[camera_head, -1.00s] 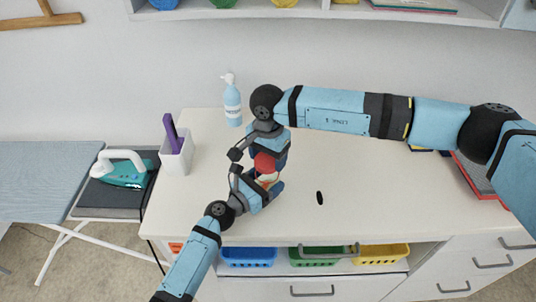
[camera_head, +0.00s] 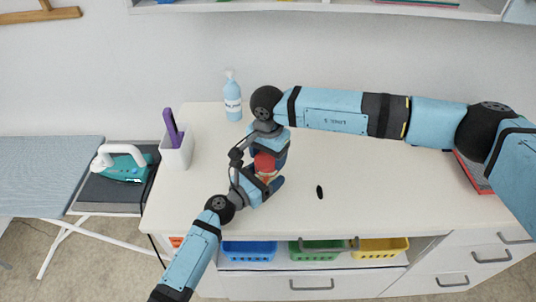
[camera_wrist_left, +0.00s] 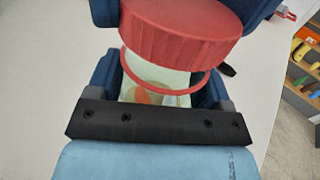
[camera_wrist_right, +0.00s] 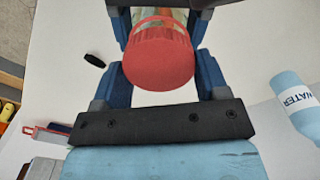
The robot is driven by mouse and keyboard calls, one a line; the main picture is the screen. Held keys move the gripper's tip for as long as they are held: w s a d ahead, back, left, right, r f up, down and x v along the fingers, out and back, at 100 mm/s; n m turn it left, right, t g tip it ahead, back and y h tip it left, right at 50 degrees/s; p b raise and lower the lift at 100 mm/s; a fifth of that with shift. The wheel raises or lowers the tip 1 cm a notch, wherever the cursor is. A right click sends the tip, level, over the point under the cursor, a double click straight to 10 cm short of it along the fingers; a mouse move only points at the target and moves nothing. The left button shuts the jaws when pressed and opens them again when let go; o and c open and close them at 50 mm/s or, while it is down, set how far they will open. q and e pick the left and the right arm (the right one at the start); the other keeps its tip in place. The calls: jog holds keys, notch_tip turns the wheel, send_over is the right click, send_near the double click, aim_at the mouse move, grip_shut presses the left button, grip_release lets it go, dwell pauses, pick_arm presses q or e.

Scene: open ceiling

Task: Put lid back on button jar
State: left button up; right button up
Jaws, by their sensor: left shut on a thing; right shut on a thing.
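The red lid (camera_head: 264,162) is shut between the fingers of my right gripper (camera_head: 268,156). Its ribbed side shows in the left wrist view (camera_wrist_left: 180,35) and its top in the right wrist view (camera_wrist_right: 158,58). The glass button jar (camera_wrist_left: 150,82) has a red ring at its neck and coloured contents. My left gripper (camera_wrist_left: 165,85) is shut on the jar from the near side. The lid is just above the jar mouth, with a narrow gap showing in the left wrist view. The jar's base is mostly hidden by the fingers.
A small black oval thing (camera_head: 320,192) lies on the white table (camera_head: 370,200), right of the jar. A water bottle (camera_head: 233,100) stands behind and a white holder (camera_head: 176,152) stands to the left. A red flat item (camera_head: 475,172) lies at the right. The table's middle is largely clear.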

jog(key=shift+f, duration=0.6)
